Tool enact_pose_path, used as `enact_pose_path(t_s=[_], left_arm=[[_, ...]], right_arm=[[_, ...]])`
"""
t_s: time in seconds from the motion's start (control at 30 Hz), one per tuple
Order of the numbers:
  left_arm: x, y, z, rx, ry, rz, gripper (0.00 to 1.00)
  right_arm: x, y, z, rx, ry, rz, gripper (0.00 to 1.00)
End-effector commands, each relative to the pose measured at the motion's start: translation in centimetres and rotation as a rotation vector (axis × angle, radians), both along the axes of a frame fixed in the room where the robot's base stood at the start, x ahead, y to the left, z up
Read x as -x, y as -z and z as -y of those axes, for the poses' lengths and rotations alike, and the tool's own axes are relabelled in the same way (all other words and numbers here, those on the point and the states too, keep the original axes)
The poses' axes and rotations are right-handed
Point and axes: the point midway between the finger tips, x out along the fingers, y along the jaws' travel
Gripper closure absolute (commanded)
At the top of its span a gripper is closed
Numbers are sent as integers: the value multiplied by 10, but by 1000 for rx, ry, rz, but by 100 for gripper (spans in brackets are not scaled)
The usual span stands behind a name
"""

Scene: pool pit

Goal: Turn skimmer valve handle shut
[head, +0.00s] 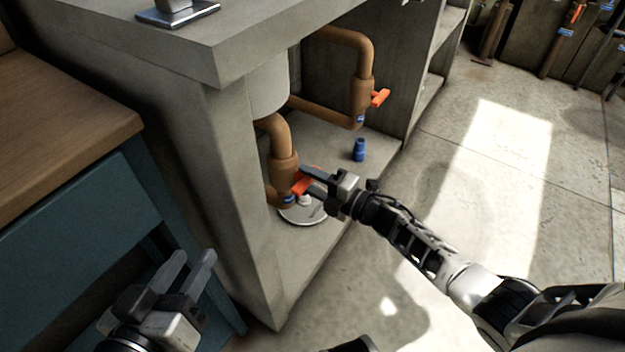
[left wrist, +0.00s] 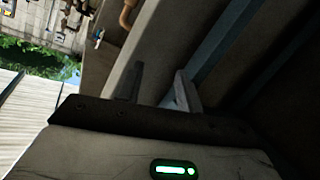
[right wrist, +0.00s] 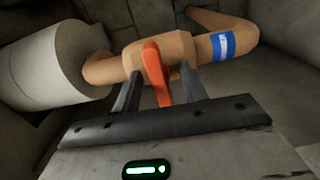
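A brown pipe with a valve body (head: 284,168) runs down beside a light grey cylinder inside the concrete bay. Its orange handle (head: 305,184) sticks out toward my right gripper (head: 308,181). In the right wrist view the orange handle (right wrist: 157,75) stands between the two open fingers, with a visible gap on each side. A blue band (right wrist: 223,46) marks the pipe beside it. My left gripper (head: 195,262) is open and empty, low at the left near the blue cabinet; its fingers (left wrist: 158,88) show nothing between them.
A second brown pipe has another orange handle (head: 380,97) further back. A small blue bottle-like object (head: 359,150) stands on the bay floor, and a round pale disc (head: 303,212) lies below the near valve. The concrete pillar (head: 245,190) stands left of the bay. Open floor lies right.

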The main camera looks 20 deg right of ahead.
Motion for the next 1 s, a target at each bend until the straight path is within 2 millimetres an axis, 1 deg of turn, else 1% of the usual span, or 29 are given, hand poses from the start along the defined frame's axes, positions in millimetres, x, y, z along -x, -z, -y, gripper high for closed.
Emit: enact_pose_path(t_s=[0.07, 0.17, 0.27, 0.4, 0.6, 0.7, 0.83, 1.0], left_arm=[[0, -1, 0, 0, 0, 0, 64], [0, -4, 0, -7, -1, 3, 64], [-1, -7, -2, -26, -4, 8, 64], [0, -7, -4, -64, -8, 2, 64], [3, 4, -7, -125, -5, -21, 64], [6, 7, -8, -141, 0, -34, 64], [7, 13, -9, -155, 2, -53, 64], [7, 17, -10, -163, 2, -67, 64]], right_arm=[[1, -1, 1, 0, 0, 0, 57], [8, -1, 6, 1, 1, -1, 57], [21, -2, 16, 2, 2, -2, 57], [47, -2, 37, 2, 2, -3, 57], [85, -1, 66, 2, 1, -5, 57], [101, -1, 79, 2, 1, -3, 57], [116, -1, 90, 0, 1, -2, 57], [125, 0, 98, 1, 1, -1, 57]])
